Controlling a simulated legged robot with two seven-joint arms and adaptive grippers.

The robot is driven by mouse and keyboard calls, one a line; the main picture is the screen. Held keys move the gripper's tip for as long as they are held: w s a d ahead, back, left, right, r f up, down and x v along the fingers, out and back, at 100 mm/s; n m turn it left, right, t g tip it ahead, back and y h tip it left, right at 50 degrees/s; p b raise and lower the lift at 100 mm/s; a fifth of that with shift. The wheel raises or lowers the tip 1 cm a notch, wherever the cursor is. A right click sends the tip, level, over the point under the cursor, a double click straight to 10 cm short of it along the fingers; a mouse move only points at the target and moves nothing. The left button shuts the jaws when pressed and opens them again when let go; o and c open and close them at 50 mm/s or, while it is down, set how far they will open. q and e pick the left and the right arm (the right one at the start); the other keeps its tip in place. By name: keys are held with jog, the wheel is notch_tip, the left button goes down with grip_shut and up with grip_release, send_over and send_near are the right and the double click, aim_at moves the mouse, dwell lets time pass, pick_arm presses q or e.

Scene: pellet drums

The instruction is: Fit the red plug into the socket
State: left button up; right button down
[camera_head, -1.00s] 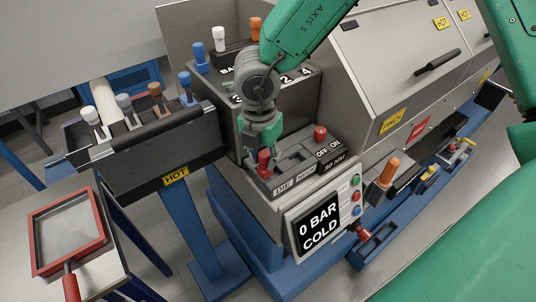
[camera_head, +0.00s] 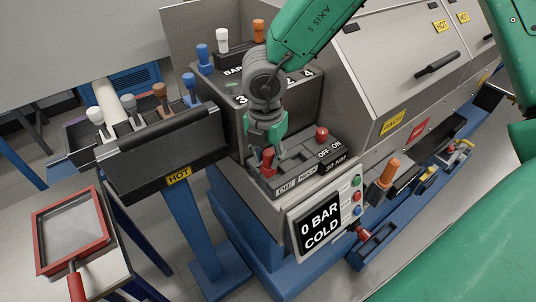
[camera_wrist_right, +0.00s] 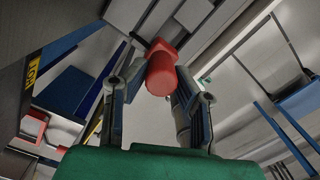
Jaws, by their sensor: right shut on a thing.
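My right gripper (camera_head: 265,150) points down over the labelled front panel of the machine and is shut on the red plug (camera_head: 269,164). The plug sits at the left end of the panel, near the DIE label. In the wrist view the red plug (camera_wrist_right: 161,76) is a short red cylinder between the two fingers of my right gripper (camera_wrist_right: 160,80). The panel (camera_head: 300,168) has dark recesses; I cannot make out which is the socket, or whether the plug is in one. My left gripper is not in view.
A red knob (camera_head: 322,134) stands by the OFF and ON labels. A screen (camera_head: 321,220) reads "0 BAR COLD". At left are a black box marked HOT (camera_head: 165,160), several coloured handles, and a red-framed tray (camera_head: 102,208). An orange-handled tool (camera_head: 389,172) lies at right.

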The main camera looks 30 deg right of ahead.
jog(key=shift+d, duration=1.1)
jog(key=shift+d+f, duration=0.15)
jog(key=shift+d, duration=0.25)
jog(key=shift+a, duration=0.7)
jog(key=shift+a+r, duration=0.15)
jog(key=shift+r, duration=0.05)
jog(key=shift+p, duration=0.35)
jog(key=shift+d+f, duration=0.1)
jog(key=shift+d, duration=0.65)
jog(key=shift+d+f, duration=0.1)
jog(key=shift+d, duration=0.2)
jog(key=shift+a, duration=0.9)
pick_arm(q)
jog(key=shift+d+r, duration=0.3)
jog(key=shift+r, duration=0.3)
pick_arm(e)
jog(key=shift+d, duration=0.5)
jog(key=shift+a, duration=0.1)
